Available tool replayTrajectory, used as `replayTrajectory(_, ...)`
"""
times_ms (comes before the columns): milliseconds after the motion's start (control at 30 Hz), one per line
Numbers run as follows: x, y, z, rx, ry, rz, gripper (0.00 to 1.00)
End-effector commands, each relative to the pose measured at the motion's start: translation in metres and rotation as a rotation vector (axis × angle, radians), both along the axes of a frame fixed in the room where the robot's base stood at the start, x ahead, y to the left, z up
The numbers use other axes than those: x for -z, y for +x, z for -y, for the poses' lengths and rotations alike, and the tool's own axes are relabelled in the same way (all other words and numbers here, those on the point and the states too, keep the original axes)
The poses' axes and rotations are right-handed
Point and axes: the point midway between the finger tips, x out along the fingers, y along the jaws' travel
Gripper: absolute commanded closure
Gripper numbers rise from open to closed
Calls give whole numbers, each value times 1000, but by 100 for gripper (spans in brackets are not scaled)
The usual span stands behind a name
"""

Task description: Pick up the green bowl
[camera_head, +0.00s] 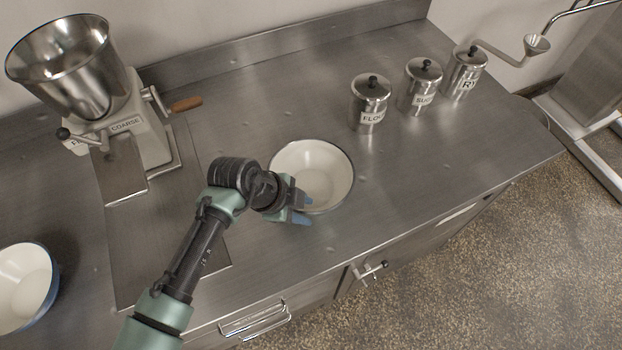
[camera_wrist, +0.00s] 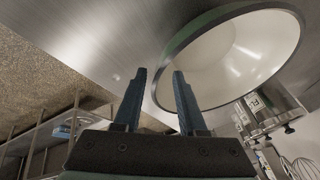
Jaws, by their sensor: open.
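The green bowl (camera_head: 330,172) stands upright on the steel counter, white inside with a dark rim. Its green outer side shows in the wrist view, where the bowl (camera_wrist: 235,58) fills the upper right. It looks empty. My gripper (camera_head: 304,208) is at the bowl's near left edge in the head view and hides part of that rim. In the wrist view my gripper (camera_wrist: 160,75) has its two blue fingers apart with nothing held between them. The right finger overlaps the bowl's near rim in that view; I cannot tell whether it touches.
A second bowl (camera_head: 24,288), blue outside, stands at the far left. A grinder (camera_head: 120,120) with a steel hopper stands at the back left. Three lidded canisters (camera_head: 370,104) (camera_head: 422,86) (camera_head: 466,72) stand behind and right of the green bowl. The counter (camera_head: 450,150) right of it is clear.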

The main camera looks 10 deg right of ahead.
Motion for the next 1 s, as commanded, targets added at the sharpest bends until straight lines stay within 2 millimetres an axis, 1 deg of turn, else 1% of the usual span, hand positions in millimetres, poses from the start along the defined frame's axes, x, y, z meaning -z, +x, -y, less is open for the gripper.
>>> replayTrajectory(233,3,0,0,0,1,0,60)
replayTrajectory(267,3,0,0,0,1,0,63)
replayTrajectory(300,3,0,0,0,1,0,70)
replayTrajectory(467,2,0,0,0,1,0,99)
replayTrajectory(1000,2,0,0,-1,1,-1,100)
